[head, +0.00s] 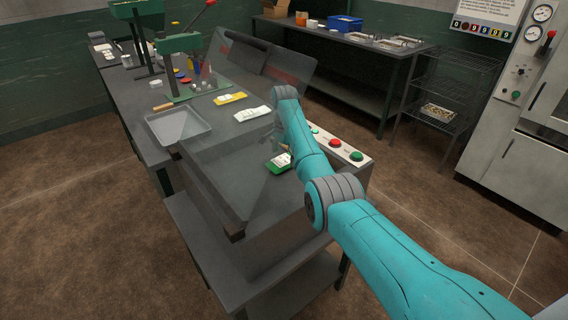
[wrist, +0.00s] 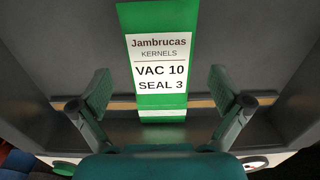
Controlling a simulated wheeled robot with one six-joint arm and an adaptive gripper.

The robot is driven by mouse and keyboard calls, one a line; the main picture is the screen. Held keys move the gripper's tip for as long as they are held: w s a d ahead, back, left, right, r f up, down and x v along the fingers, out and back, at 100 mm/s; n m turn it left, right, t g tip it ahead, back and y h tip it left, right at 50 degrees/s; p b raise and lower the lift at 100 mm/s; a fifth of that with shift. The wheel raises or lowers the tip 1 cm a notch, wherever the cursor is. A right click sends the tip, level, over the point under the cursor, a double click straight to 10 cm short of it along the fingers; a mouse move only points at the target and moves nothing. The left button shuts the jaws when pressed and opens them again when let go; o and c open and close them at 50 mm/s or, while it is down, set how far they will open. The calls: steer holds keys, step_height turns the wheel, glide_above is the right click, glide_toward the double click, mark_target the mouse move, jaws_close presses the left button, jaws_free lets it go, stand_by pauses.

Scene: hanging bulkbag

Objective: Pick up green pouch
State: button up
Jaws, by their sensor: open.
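The green pouch (head: 279,163) lies flat on the grey bed of a machine, partly covered by my arm in the head view. In the wrist view the green pouch (wrist: 158,60) shows a white label reading Jambrucas Kernels, VAC 10, SEAL 3. My gripper (wrist: 159,92) is open, with one finger left and one right of the pouch. There is a gap on both sides and nothing is held. The pouch's lower end reaches a tan bar that runs crosswise. In the head view my fingers are hard to make out at the arm's end.
A clear lid (head: 285,68) stands tilted up behind. A panel with red and green buttons (head: 336,143) is right of the bed. White (head: 252,114) and yellow (head: 231,98) pouches and a metal tray (head: 178,126) lie on the table beyond. A wire rack (head: 440,110) stands further right.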

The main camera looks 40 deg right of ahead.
steer(key=shift+f, duration=0.75)
steer(key=c, duration=1.3)
